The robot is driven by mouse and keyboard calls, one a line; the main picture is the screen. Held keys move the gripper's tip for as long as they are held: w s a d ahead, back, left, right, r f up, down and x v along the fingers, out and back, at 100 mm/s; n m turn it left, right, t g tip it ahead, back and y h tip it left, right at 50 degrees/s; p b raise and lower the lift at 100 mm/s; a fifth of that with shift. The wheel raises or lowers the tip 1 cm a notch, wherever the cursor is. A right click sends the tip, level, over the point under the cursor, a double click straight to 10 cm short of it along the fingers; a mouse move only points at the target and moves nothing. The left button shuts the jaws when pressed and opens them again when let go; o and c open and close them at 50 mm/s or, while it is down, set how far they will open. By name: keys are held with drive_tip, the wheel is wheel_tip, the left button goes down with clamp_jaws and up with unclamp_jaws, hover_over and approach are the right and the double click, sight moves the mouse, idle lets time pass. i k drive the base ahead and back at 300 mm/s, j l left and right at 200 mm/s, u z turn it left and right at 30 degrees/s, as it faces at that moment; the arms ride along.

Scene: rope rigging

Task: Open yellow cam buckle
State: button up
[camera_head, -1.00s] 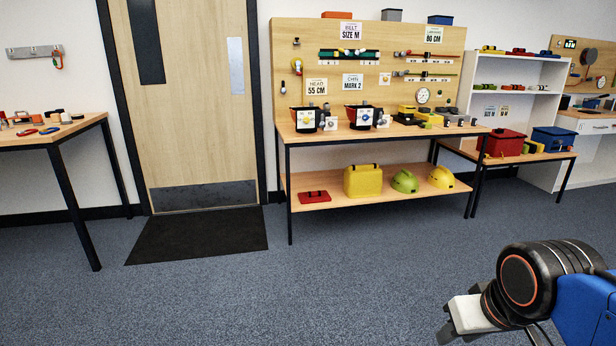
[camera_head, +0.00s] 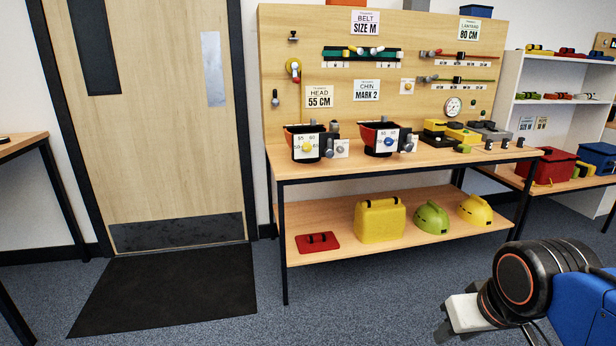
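The workbench (camera_head: 400,162) with its upright wooden board (camera_head: 320,100) stands ahead. Yellow-and-black blocks (camera_head: 463,135) sit on the bench top at its right part. A green and black strap (camera_head: 362,55) with a small yellow piece on top hangs on the board under the BELT SIZE M sign. The yellow cam buckle is too small to single out among these. My gripper (camera_head: 447,328) is at the lower right, in front of and well apart from the bench. Its fingers are partly out of frame, so its opening is unclear.
A door (camera_head: 160,130) with a black mat (camera_head: 165,295) is left. A table (camera_head: 20,145) edge shows far left. Blue carpet (camera_head: 370,300) in front is free.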

sight(358, 51)
drive_tip(key=i+z, duration=0.1)
drive_tip(key=i, duration=0.55)
drive_tip(key=i+j, duration=0.15)
drive_tip(key=i, duration=0.5)
drive_tip(key=l+z, duration=0.05)
